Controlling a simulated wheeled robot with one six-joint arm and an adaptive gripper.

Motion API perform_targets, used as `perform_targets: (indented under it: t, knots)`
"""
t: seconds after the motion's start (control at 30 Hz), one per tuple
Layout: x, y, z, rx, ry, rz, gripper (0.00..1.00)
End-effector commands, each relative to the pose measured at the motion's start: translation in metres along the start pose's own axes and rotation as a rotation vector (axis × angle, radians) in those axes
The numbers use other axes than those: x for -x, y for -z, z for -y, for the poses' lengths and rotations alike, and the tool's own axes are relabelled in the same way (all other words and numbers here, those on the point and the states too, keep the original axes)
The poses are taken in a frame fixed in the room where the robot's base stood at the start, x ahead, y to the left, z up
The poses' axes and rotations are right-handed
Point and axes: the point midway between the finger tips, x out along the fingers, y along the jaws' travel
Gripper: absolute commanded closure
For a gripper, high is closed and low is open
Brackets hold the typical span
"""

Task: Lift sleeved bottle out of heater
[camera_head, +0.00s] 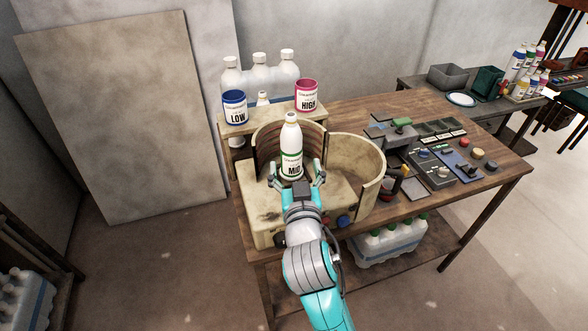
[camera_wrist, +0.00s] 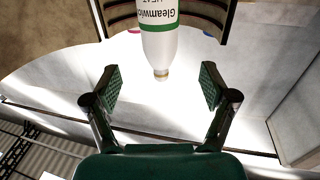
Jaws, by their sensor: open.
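My gripper (camera_head: 297,173) is open, with one finger to each side of the bottle's lower part in the head view. In the wrist view the bottle (camera_wrist: 160,38) appears upside down at the top, its cap pointing between the two spread fingers (camera_wrist: 161,82). Clear gaps show on both sides of the cap there.
Behind the heater, a shelf (camera_head: 272,116) bears a blue "LOW" can (camera_head: 235,107) and a pink "HIGH" can (camera_head: 306,95). An open curved wall (camera_head: 362,160) stands right of the bottle. Control boxes (camera_head: 430,165) cover the table's right side. Space above the bottle looks clear.

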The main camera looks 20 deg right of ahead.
Motion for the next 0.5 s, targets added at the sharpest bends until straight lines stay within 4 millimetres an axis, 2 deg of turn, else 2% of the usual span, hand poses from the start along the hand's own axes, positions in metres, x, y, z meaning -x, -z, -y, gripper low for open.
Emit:
perform_targets:
  t: [0.5]
  knots:
    - [-0.08, 0.0, -0.001, 0.001, -0.001, 0.0, 0.16]
